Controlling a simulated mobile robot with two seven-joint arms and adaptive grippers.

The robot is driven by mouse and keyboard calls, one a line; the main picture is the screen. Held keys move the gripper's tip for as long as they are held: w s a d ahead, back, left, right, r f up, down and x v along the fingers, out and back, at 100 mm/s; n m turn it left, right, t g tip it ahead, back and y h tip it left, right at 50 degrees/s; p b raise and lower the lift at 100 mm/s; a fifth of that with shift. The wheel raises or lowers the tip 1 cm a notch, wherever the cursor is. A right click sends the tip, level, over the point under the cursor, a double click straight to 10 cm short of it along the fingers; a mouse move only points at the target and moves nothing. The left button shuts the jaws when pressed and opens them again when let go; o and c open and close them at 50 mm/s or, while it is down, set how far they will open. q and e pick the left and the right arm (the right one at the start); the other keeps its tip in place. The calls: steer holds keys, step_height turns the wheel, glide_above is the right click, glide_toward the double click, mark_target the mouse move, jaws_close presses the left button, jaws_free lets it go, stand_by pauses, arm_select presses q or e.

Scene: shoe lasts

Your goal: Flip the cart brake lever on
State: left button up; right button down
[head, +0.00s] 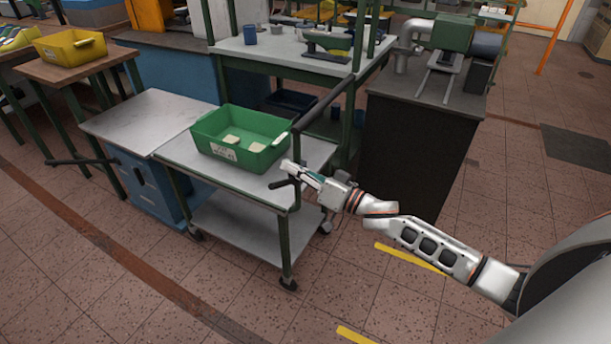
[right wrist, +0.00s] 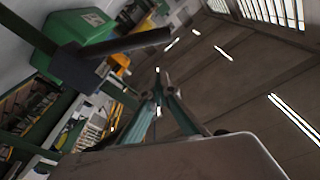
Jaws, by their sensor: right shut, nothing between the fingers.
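The cart (head: 230,180) has a grey top, green legs and casters. A short black lever (head: 279,183) sticks out at its right front corner, by the corner post. I take it to be the brake lever. In the right wrist view a dark rod (right wrist: 140,41) on a dark block crosses above the fingers; it looks like the same lever. My right gripper (head: 289,168) is shut and empty, close beside the lever in the head view. Its fingers also show in the right wrist view (right wrist: 158,84). I cannot tell whether they touch the lever. My left gripper is out of view.
A green bin (head: 215,150) with pale pieces stands on the cart. A dark handle bar (head: 322,101) slopes up at the cart's right end. A blue cabinet (head: 140,184) adjoins the left; a dark machine stand (head: 418,145) is behind my arm. The front floor is clear.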

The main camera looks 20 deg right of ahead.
mark_target(285, 181)
steer(key=a+f, duration=0.1)
steer(key=a+f+b, duration=0.1)
steer(key=f, duration=0.1)
steer(key=shift+s+f, duration=0.1)
steer(key=shift+s, duration=0.1)
stand_by(0.3)
steer(key=shift+s+f, duration=0.1)
